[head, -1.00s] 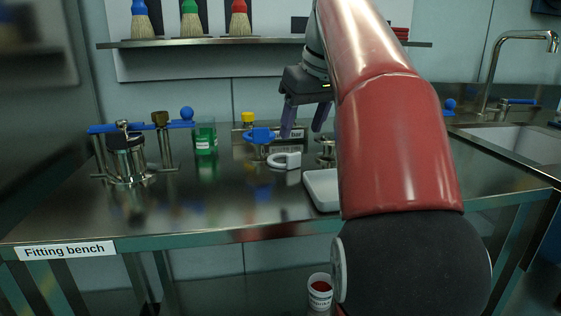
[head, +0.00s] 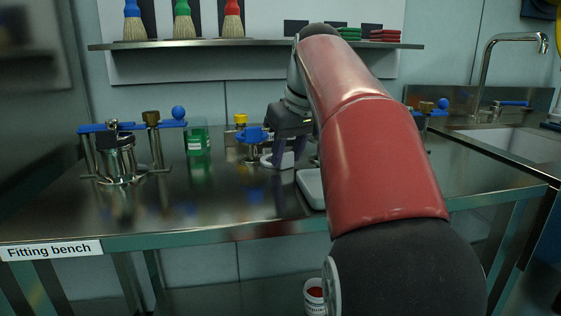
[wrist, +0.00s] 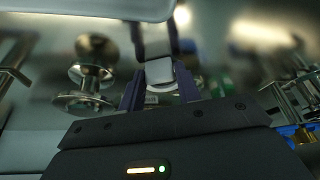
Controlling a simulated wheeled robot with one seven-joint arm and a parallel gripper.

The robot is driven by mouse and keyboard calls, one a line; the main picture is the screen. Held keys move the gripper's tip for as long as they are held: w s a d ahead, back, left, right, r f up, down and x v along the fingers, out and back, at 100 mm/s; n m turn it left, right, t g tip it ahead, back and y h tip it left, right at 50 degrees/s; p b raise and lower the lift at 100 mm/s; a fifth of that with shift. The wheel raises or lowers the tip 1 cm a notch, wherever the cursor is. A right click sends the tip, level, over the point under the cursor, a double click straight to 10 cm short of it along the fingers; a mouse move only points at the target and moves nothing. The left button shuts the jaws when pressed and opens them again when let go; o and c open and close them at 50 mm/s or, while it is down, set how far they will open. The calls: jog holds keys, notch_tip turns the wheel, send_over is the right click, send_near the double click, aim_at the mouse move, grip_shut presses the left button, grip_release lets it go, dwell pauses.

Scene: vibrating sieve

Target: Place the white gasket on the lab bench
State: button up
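The white gasket (head: 267,162) is a thick pale ring-like piece lying on the steel bench (head: 235,205), partly hidden behind my gripper in the head view. My gripper (head: 287,163) is low over the gasket, pointing down, its two purple fingers apart. In the wrist view a white piece (wrist: 160,72), which looks like part of the gasket, shows between the fingertips of my gripper (wrist: 160,88). The fingers look open on either side of it; I cannot see firm contact.
A white tray (head: 308,188) stands close to the right, partly behind my arm. A blue-handled fitting (head: 253,137) and green beaker (head: 198,139) stand left of the gripper. A metal clamp assembly (head: 120,160) is farther left. The front-left bench is clear.

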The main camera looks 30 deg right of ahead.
jog(key=c, duration=0.5)
jog(key=shift+c, duration=0.2)
jog(key=shift+r, duration=0.15)
